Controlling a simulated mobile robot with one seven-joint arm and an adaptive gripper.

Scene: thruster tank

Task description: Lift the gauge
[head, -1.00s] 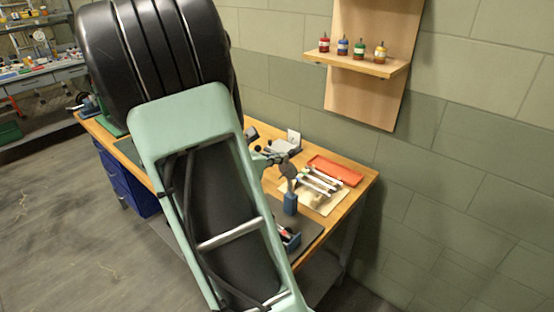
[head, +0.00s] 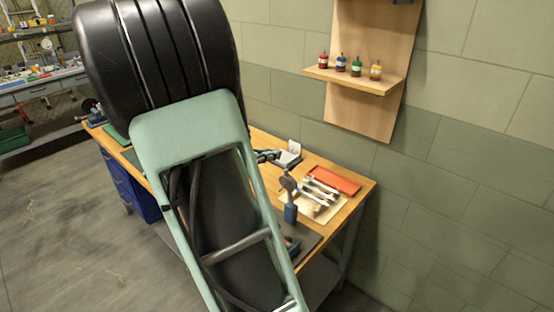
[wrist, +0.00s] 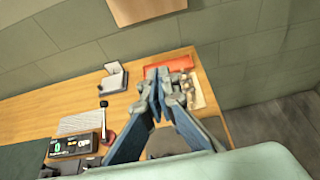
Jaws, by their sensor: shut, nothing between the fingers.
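My gripper (wrist: 160,76) is shut and empty in the wrist view, its fingertips together in front of the red tray and the tools on the table.
The wooden table (head: 352,208) holds a red tray (head: 335,179), several wrenches (head: 318,192) and an open small box (wrist: 114,82). A black device with a display (wrist: 75,145) lies left in the wrist view. A wall shelf (head: 350,82) carries several small bottles.

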